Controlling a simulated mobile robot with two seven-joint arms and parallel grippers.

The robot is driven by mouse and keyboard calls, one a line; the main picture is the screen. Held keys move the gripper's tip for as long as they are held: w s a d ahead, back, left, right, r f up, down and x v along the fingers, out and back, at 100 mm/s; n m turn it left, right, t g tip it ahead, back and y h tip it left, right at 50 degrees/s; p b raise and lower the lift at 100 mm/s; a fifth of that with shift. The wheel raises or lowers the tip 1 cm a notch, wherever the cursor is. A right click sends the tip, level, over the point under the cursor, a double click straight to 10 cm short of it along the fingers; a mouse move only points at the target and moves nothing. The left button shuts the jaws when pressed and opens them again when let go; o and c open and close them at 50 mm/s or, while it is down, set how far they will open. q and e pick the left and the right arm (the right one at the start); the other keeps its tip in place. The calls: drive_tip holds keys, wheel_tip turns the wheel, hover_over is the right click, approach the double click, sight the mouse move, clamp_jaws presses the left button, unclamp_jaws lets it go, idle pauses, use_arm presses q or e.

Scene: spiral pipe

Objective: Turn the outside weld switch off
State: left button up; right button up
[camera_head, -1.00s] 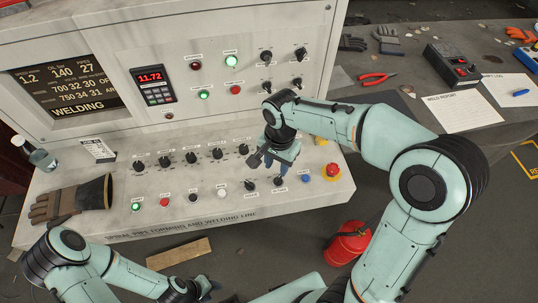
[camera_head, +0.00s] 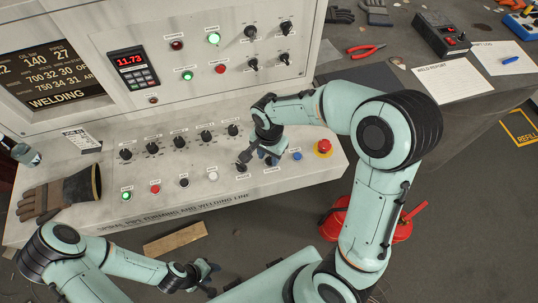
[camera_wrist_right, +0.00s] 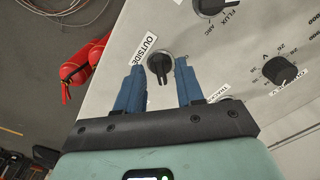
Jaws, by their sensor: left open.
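My right gripper (camera_wrist_right: 159,78) is open, with one blue finger on each side of the knob. I cannot tell whether the fingers touch it. In the head view my right gripper (camera_head: 259,157) is low over the right part of the console's sloped panel and hides part of the knobs there. My left gripper (camera_head: 207,277) is open and empty, in front of the console near the bottom of the head view.
A flux knob (camera_wrist_right: 210,5) and another dial (camera_wrist_right: 279,70) are near the outside switch. A red emergency button (camera_head: 324,146) is to the right, with a blue button (camera_head: 297,156) near it. Work gloves (camera_head: 60,194) lie on the console's left end.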

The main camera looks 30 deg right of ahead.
drive_tip(key=shift+f, duration=0.35)
clamp_jaws()
